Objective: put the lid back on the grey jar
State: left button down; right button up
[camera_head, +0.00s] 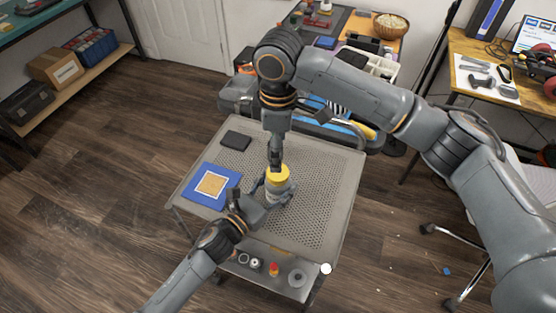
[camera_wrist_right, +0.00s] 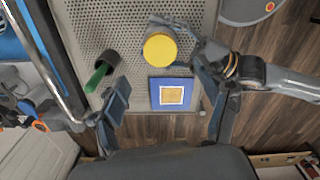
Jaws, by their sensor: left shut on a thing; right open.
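The grey jar (camera_head: 277,191) stands upright on the perforated cart top. The yellow lid (camera_head: 279,175) is on top of it, and its round face shows in the right wrist view (camera_wrist_right: 160,48). I cannot tell whether the lid is fully seated. My left gripper (camera_head: 268,192) is shut on the jar's side, and its arm reaches in from the right in the wrist view. My right gripper (camera_head: 275,158) points down just over the lid. In the wrist view its fingers (camera_wrist_right: 168,108) are wide apart with nothing between them. The lid hides most of the jar there.
A blue mat (camera_head: 192,188) with a tan square lies left of the jar. A dark flat item (camera_head: 236,140) lies behind the mat. A dark item with a green part (camera_wrist_right: 97,80) shows in the wrist view. Several small parts (camera_head: 256,264) line the cart's front. The right cart top is clear.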

jog(key=shift+r, duration=2.2)
pick_arm(q)
jog(key=shift+c, duration=1.8)
grip_release()
jog(key=v, duration=1.2)
